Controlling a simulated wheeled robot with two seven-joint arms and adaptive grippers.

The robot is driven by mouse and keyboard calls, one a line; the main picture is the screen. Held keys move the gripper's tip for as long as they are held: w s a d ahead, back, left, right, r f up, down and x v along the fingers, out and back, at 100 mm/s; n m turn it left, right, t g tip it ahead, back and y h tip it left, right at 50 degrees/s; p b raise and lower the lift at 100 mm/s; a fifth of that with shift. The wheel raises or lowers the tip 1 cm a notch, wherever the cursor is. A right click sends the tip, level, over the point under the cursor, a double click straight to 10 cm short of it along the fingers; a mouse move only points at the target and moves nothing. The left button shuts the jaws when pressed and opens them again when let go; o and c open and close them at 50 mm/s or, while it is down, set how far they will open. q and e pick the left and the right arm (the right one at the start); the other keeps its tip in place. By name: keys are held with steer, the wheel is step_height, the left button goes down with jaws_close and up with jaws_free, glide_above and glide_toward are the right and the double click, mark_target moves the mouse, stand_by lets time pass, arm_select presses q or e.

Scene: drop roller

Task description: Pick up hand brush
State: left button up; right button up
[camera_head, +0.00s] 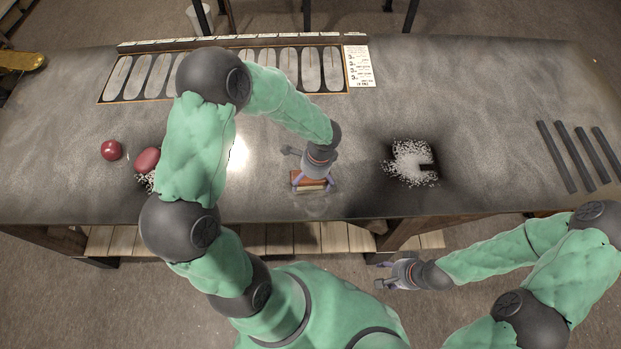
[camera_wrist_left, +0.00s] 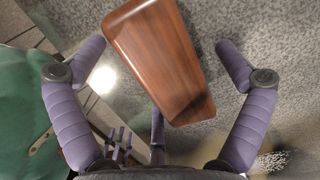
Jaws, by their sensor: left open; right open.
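The hand brush (camera_head: 311,182) lies on the table near its front edge, with a brown wooden top and a pale lower part. In the left wrist view its wooden top (camera_wrist_left: 160,58) lies between the spread fingers. My left gripper (camera_head: 312,184) is open, pointing down right over the brush, with fingers on either side of it; I cannot tell whether they touch it. The left gripper's fingers (camera_wrist_left: 160,75) also show purple in the wrist view. My right gripper (camera_head: 385,277) is open and empty, in front of the table's front edge.
White granules (camera_head: 412,163) lie in a dark patch right of the brush. A red ball (camera_head: 111,150) and a reddish oval object (camera_head: 148,159) sit at the left. Dark bars (camera_head: 556,156) lie at the right. A framed row of oval plates (camera_head: 160,76) and a paper sheet (camera_head: 359,66) are at the back.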

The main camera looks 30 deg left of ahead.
arm_select(q)
steer(key=shift+f, duration=0.25)
steer(key=shift+s, duration=0.1)
steer(key=c, duration=1.4)
steer(key=shift+r, duration=0.1)
steer(key=shift+r, duration=0.7)
steer(key=s+d+r, duration=0.1)
steer(key=s+r, duration=0.2)
steer(key=s, duration=0.1)
steer(key=s+d+r+p, duration=0.1)
steer(key=s+d+r, duration=0.1)
steer(key=s+r, duration=0.2)
steer(key=s+d+r, duration=0.2)
steer(key=s+r, duration=0.2)
steer(key=shift+s+d+r+p, duration=0.2)
steer(key=shift+s+r+p, duration=0.1)
steer(key=shift+s, duration=0.1)
